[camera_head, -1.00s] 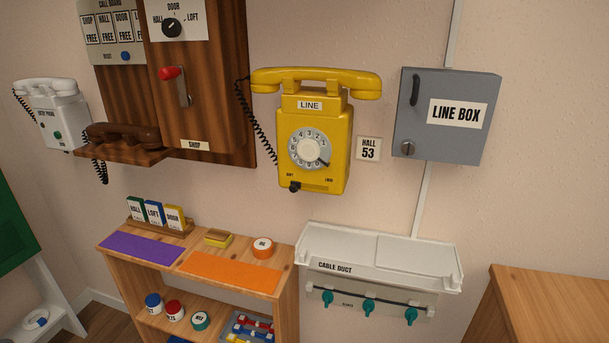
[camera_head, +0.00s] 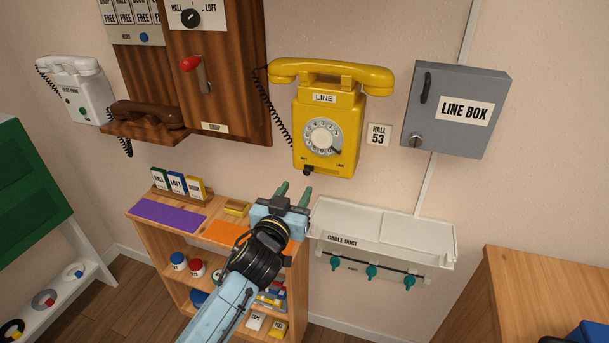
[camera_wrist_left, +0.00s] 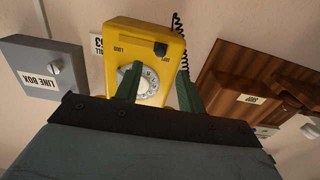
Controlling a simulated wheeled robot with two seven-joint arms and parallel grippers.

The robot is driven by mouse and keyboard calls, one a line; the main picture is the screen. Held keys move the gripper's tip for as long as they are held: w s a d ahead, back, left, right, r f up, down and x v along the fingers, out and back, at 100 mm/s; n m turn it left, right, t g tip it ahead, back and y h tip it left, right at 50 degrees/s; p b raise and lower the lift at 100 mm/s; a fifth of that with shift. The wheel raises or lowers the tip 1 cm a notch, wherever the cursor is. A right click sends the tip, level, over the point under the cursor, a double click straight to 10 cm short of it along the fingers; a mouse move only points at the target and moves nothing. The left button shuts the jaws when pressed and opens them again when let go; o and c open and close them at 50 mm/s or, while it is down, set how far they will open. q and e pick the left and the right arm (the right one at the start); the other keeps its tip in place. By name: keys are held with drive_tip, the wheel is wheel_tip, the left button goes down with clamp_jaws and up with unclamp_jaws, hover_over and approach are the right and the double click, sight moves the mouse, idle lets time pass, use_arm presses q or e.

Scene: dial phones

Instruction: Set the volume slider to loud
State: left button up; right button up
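The yellow wall phone (camera_head: 326,120) labelled LINE hangs with its yellow handset across the top and a dial in the middle. Its volume slider has a black knob (camera_head: 308,170) at the lower left, on the quiet-side end of its slot; the loud label is at the right. In the left wrist view the phone appears upside down, with the black knob (camera_wrist_left: 160,49) by one label and LOUD at the other end. My left gripper (camera_head: 294,192) is open and empty, below the phone and apart from it. My right gripper is not in view.
A grey line box (camera_head: 455,110) is right of the phone. A white cable duct (camera_head: 385,235) with teal clips is below right. A wooden shelf (camera_head: 150,232) with purple and orange mats stands below. A brown handset (camera_head: 148,115) lies at the left.

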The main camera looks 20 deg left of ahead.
sight(306, 172)
use_arm(q)
drive_tip(key=w, duration=0.7)
drive_tip(key=shift+w+d+b, duration=0.1)
drive_tip(key=shift+w+b, duration=0.05)
drive_tip(key=shift+b, duration=0.15)
clamp_jaws()
